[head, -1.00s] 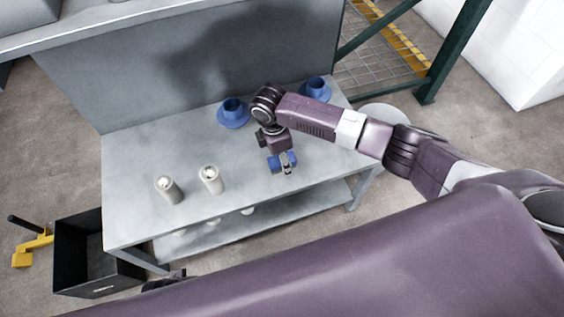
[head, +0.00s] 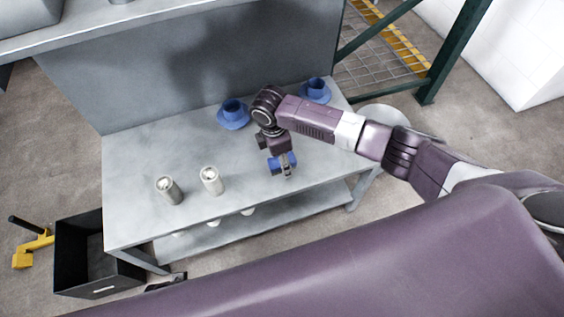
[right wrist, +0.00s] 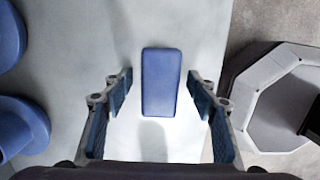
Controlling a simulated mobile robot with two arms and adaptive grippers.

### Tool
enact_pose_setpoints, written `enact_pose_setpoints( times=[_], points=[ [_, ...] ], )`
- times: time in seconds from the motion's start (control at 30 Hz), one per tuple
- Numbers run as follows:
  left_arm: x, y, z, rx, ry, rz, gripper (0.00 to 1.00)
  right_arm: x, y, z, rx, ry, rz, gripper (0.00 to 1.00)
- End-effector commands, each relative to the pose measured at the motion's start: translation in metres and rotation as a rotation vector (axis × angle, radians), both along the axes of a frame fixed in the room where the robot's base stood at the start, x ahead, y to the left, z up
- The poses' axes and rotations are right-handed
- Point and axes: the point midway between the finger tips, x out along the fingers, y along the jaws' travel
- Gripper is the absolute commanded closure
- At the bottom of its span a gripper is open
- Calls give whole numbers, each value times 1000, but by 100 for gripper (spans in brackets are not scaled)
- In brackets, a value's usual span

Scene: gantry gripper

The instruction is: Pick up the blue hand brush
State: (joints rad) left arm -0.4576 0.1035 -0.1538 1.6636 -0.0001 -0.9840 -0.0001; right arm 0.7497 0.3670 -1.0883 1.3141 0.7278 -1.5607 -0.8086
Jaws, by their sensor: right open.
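The blue hand brush (right wrist: 161,82) shows in the right wrist view as a plain blue block lying on the grey table, between and a little beyond my open right fingers (right wrist: 160,92). There is a gap on each side, and the fingers do not touch it. In the head view the brush (head: 275,166) is partly hidden by my right gripper (head: 287,172), which hangs over it near the table's front right. A dark piece at the bottom edge of the head view, seemingly my left gripper (head: 166,282), is mostly hidden by my body; its jaws cannot be made out.
The grey table (head: 135,200) holds two blue cups on saucers (head: 233,115) (head: 315,91) at the back and two pale cylinders (head: 169,190) (head: 212,181) at the front left. A black bin (head: 85,255) stands on the floor at left. The table's middle is clear.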

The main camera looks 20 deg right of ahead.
Motion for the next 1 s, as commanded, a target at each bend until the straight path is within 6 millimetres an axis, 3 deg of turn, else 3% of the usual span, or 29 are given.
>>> enact_pose_setpoints(
  times=[0.77, 1.0],
  points=[
    [-3, -1, -7, -1, 2, -2, 60, 0, 0, -2, 0, 1, 0, 47],
    [-3, -1, -7, -1, 3, -2, 60, 0, 0, -2, 0, 1, 0, 74]
  ],
)
